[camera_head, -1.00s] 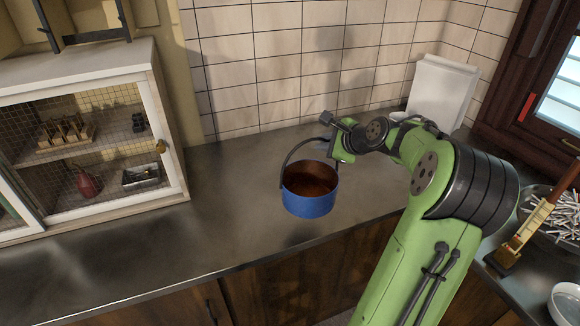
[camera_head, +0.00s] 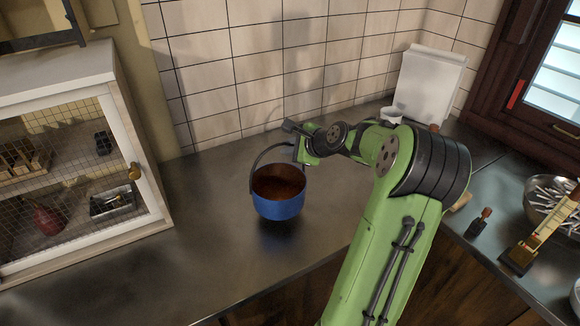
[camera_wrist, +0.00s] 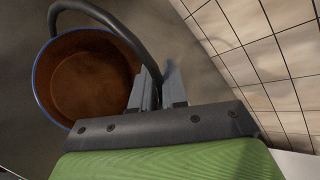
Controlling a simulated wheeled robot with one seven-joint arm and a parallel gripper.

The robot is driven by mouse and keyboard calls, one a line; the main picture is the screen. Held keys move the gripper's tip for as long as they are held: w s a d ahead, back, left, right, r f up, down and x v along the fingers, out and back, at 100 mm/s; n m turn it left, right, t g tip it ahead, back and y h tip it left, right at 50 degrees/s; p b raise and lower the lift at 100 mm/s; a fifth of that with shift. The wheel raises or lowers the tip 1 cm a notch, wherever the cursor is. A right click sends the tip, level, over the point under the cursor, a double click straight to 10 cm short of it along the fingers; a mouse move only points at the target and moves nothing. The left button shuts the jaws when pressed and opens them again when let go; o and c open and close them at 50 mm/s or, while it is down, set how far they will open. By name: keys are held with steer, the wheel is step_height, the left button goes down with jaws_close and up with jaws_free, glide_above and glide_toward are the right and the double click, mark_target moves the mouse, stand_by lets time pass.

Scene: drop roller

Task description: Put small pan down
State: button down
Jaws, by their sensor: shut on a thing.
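The small pan (camera_head: 278,207) is blue outside and brown inside, with a dark arched handle (camera_head: 259,160). It is upright over the grey counter (camera_head: 205,215); I cannot tell whether its base touches the surface. My gripper (camera_head: 297,142) is shut on the pan's handle, at the pan's upper right. In the wrist view the pan (camera_wrist: 85,75) is at the left, and its handle curves to the fingers of my gripper (camera_wrist: 158,88). The exact grip point is partly hidden by the fingers.
A white cabinet with mesh doors (camera_head: 125,150) stands on the counter at the left. A tiled wall (camera_head: 240,80) runs behind. A white container (camera_head: 430,85) stands at the back right. A metal bowl (camera_head: 545,200) is at the right. The counter left of the pan is clear.

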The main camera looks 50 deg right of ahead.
step_height(320, 180, down, 4)
steer(key=shift+f+b, duration=0.15)
steer(key=shift+b, duration=0.4)
